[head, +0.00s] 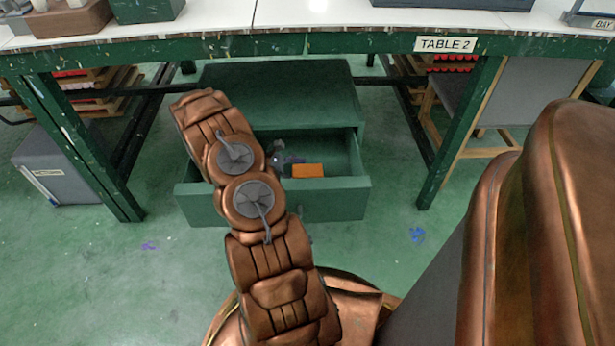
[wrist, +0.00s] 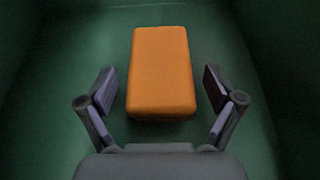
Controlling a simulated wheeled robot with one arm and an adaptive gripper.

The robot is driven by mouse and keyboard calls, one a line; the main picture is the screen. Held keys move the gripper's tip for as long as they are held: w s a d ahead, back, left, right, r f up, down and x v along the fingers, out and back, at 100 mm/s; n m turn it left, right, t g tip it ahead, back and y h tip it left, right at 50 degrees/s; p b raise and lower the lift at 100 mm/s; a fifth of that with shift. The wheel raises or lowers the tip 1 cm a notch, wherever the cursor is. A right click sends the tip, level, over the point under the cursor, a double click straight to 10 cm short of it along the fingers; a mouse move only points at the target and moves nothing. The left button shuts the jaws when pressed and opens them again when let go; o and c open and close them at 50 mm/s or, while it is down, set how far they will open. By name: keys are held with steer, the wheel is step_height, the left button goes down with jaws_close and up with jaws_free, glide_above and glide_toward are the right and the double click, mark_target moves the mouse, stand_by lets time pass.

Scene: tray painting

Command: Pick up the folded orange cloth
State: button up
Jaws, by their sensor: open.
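The folded orange cloth (head: 308,171) lies inside an open green drawer (head: 335,201) under the table. In the wrist view the cloth (wrist: 161,72) is an orange block with rounded edges, lying lengthwise away from me on the drawer floor. My gripper (wrist: 161,92) is open, with one finger on each side of the cloth's near end. Gaps show between both fingers and the cloth. In the head view my gripper (head: 290,162) is small and dark beside the cloth's left end, partly hidden by my arm.
The green drawer cabinet (head: 300,95) stands on the floor under the table marked TABLE 2 (head: 445,44). The drawer walls rise around the cloth. Green table legs (head: 460,135) stand on both sides. A grey box (head: 60,165) is at the left.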

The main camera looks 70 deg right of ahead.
steer(key=c, duration=1.2)
